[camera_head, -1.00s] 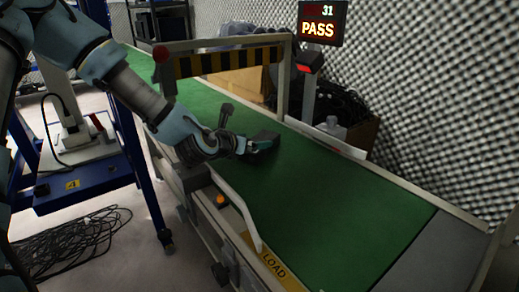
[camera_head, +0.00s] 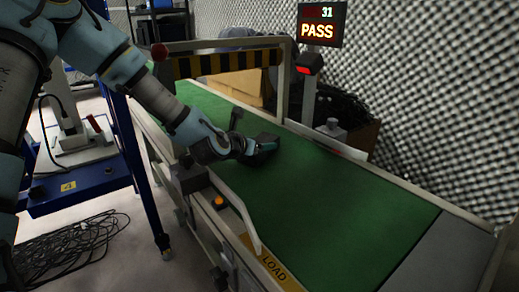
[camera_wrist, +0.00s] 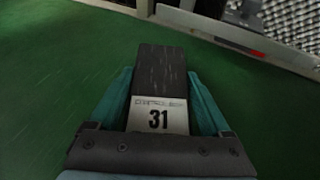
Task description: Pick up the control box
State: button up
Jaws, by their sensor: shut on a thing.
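The control box (camera_wrist: 160,75) is a dark block with a white label reading 31 in the wrist view. My gripper (camera_wrist: 163,92) has its two teal fingers against the left and right sides of the box and is shut on it. In the head view my gripper (camera_head: 262,149) is low over the green conveyor belt (camera_head: 330,200), near its middle. The box is mostly hidden by the gripper there; I cannot tell whether it touches the belt.
A striped black-yellow gantry (camera_head: 220,62) spans the belt behind my arm. A display (camera_head: 321,24) shows 31 and PASS above a red-lit scanner (camera_head: 309,64). Rails edge the belt. A blue cart (camera_head: 75,190) stands left, with cables (camera_head: 75,248) on the floor. The belt's front part is clear.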

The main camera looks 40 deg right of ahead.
jog(key=c, duration=0.7)
grip_shut()
jog(key=shift+r, duration=0.15)
